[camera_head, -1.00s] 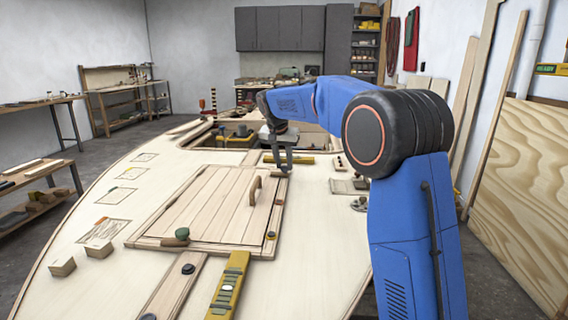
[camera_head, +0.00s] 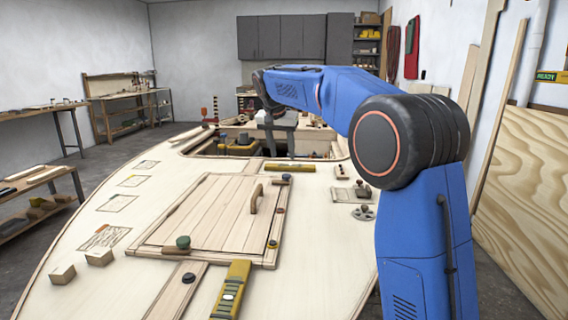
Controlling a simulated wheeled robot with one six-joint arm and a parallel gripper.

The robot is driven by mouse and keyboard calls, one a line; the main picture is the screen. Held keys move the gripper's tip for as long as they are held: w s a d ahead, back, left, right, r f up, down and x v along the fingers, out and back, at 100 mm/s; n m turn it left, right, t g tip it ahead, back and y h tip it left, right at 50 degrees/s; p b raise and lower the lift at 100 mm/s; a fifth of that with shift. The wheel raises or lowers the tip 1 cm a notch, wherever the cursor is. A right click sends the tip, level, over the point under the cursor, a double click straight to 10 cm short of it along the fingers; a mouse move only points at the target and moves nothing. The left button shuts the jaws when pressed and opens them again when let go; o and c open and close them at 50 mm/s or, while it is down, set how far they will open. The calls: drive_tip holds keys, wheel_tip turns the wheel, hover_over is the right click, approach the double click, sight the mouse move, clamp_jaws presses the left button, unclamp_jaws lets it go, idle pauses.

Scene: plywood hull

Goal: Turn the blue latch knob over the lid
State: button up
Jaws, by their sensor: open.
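The plank lid (camera_head: 205,215) lies flat in its frame on the pale deck, with an upright wooden handle (camera_head: 256,199). A dark green knob with a wooden lever (camera_head: 183,242) sits at its near left edge. Small knobs stand along its right side: a yellowish one (camera_head: 272,244), a reddish one (camera_head: 280,211) and a dark one (camera_head: 286,177) at the far right corner. I cannot make out a clearly blue knob. My gripper (camera_head: 291,153) is open and empty, fingers pointing down, beyond the lid's far right corner, near the hatch opening's edge.
An open hatch (camera_head: 222,147) with items inside lies beyond the lid. A yellow level (camera_head: 231,289) lies in front, another yellow bar (camera_head: 290,168) behind. Wooden blocks (camera_head: 99,257) stand at left. Small fittings (camera_head: 363,212) stand right of the lid.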

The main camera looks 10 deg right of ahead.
drive_tip(key=v, duration=0.8)
